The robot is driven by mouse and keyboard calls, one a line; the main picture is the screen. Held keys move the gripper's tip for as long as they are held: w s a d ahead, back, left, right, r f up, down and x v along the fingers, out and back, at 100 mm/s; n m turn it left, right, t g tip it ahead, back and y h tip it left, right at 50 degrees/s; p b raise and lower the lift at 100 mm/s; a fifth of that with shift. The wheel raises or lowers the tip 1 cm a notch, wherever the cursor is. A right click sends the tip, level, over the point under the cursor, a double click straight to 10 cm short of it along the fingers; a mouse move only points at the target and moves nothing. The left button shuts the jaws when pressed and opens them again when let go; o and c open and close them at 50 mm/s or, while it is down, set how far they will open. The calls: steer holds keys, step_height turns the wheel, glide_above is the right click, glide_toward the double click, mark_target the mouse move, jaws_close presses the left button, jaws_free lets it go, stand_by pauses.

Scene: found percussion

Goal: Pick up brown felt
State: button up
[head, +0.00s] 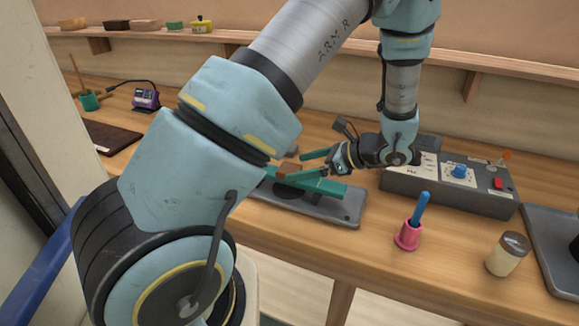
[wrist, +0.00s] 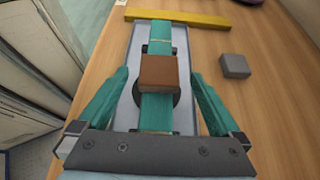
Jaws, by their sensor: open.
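The brown felt (wrist: 158,72) looks like a small brown block. It lies across a teal bar (wrist: 156,115) over a grey tray (wrist: 183,45). The felt also shows in the head view (head: 289,169), partly behind a finger. My gripper (wrist: 160,77) is open, with one teal finger on each side of the felt in the wrist view. Gaps show between the felt and both fingers. In the head view my gripper (head: 298,167) is close to the felt; I cannot tell its exact height above it. A round dark part under the bar is mostly hidden.
A yellow bar (wrist: 178,18) crosses the tray's far end, and a grey block (wrist: 234,66) sits to the right. A grey control box (head: 450,185), pink cup (head: 408,236) with a blue stick, and jar (head: 507,254) stand right. Bench wood around the cup is clear.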

mark_target(289, 171)
steer(key=shift+x, duration=1.35)
steer(key=c, duration=1.5)
steer(key=shift+r, duration=0.15)
